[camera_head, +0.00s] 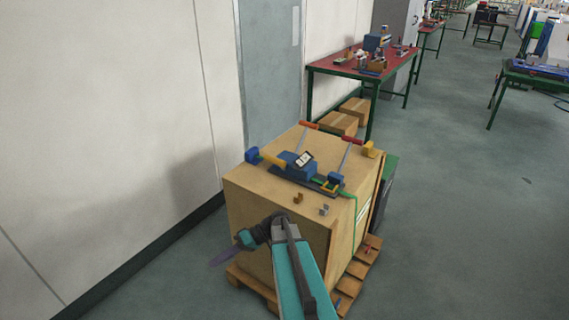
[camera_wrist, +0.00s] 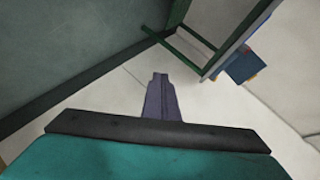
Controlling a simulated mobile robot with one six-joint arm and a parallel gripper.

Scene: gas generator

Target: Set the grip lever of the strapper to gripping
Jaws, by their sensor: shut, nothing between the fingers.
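The strapper (camera_head: 297,166) lies on top of a large cardboard box (camera_head: 250,188) in the head view. It has a blue body, a small display and a yellow part toward the left end. Two levers rise from it: a left one with a red handle (camera_head: 309,125) and a right one with a red handle (camera_head: 352,139). I cannot tell which is the grip lever. My gripper (camera_head: 214,261) is at the left front of the box, below its top and apart from the strapper. In the wrist view its fingers (camera_wrist: 160,83) are shut and empty.
Two small clips (camera_head: 323,210) lie on the box top near its front edge. A green strap (camera_head: 355,215) runs down the box's right side. The box stands on a wooden pallet (camera_head: 357,271). A wall is at left; a red-topped table (camera_head: 340,67) stands behind.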

